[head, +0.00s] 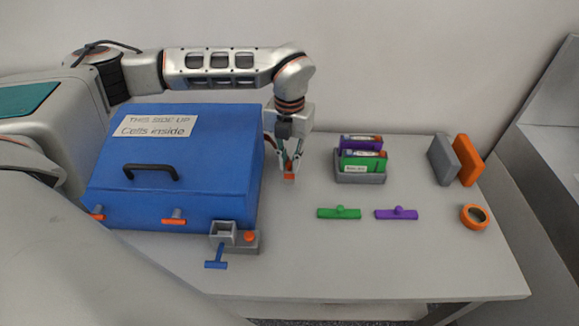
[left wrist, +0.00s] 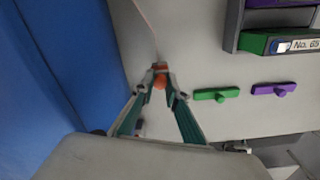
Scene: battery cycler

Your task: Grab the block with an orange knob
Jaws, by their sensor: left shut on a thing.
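My left gripper (head: 289,170) points down just right of the blue box and is shut on a small orange block with an orange knob (head: 288,178). In the left wrist view, the round orange knob (left wrist: 159,82) shows between the fingertips of my left gripper (left wrist: 163,84). The rest of the block is largely hidden by the fingers. I cannot tell whether it touches the table. My right gripper is not in view.
The blue box (head: 215,165) stands left, with a grey clamp (head: 240,240) at its front. Green (head: 338,212) and purple (head: 397,213) knobbed blocks lie right. Behind them is a grey holder (head: 360,179) with cells.

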